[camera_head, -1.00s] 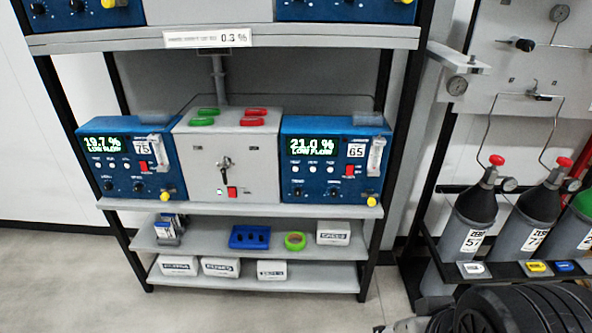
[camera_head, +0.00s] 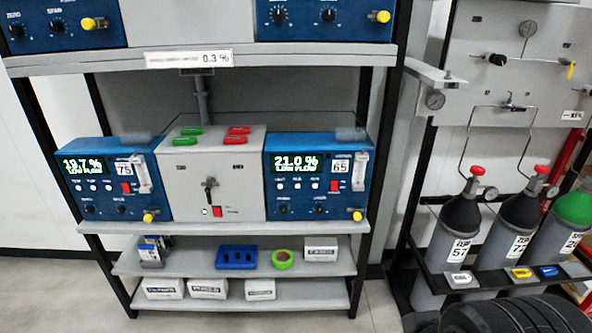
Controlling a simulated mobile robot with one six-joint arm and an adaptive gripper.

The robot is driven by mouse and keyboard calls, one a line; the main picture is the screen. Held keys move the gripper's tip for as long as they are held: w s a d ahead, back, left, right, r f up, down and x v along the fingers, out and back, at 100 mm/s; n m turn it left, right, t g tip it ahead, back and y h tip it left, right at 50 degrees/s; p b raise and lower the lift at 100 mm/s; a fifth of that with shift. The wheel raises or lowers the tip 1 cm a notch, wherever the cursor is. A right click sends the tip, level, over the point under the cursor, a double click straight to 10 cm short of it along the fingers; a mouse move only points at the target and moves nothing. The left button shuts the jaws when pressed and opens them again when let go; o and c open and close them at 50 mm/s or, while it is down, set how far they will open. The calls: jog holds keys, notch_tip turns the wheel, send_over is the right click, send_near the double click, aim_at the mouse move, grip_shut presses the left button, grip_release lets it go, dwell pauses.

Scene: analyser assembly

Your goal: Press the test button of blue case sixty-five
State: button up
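The blue case labelled 65 (camera_head: 317,178) stands on the middle shelf, at the right of the grey box. Its green display (camera_head: 296,163) reads 21.0 % LOW FLOW. Several small white buttons (camera_head: 295,184) sit in a row under the display; their labels are too small to read. A red switch (camera_head: 335,185) is below the 65 tag, two dark knobs are lower down, and a yellow knob (camera_head: 357,216) is at the lower right corner. My gripper is not in view.
A similar blue case labelled 75 (camera_head: 108,183) stands at the left, beyond the grey valve box (camera_head: 210,185). The upper shelf (camera_head: 300,57) overhangs the cases. Gas cylinders (camera_head: 462,230) stand in a rack at the right. Black coiled parts show at the lower right.

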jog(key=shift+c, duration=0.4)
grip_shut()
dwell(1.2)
